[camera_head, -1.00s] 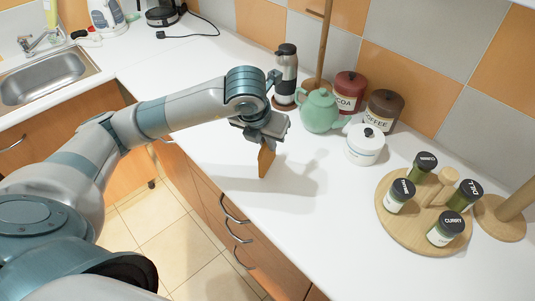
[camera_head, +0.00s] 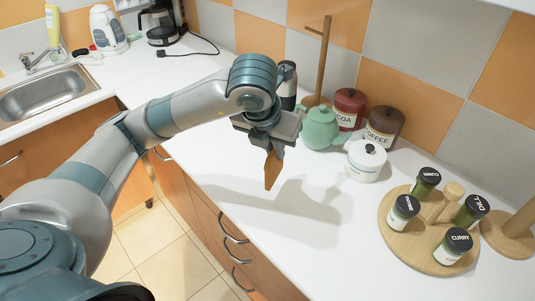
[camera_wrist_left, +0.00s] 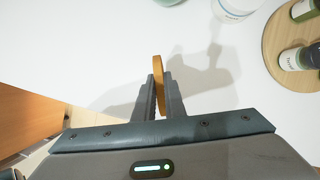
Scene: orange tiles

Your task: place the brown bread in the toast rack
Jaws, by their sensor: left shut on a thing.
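My left gripper (camera_head: 272,145) is shut on the brown bread (camera_head: 272,171), a thin brown slice held upright and hanging below the fingers. In the left wrist view the bread (camera_wrist_left: 158,72) shows edge-on between the two fingers of the left gripper (camera_wrist_left: 159,88). The slice is above the white counter, with its shadow on the counter to the right. No toast rack can be made out in these views. My right gripper is not in view.
Behind the gripper stand a green teapot (camera_head: 321,128), a white lidded jar (camera_head: 367,161), and the cocoa (camera_head: 348,108) and coffee (camera_head: 382,126) canisters. A round wooden spice stand (camera_head: 407,238) is at right. The counter's middle (camera_head: 325,225) is clear.

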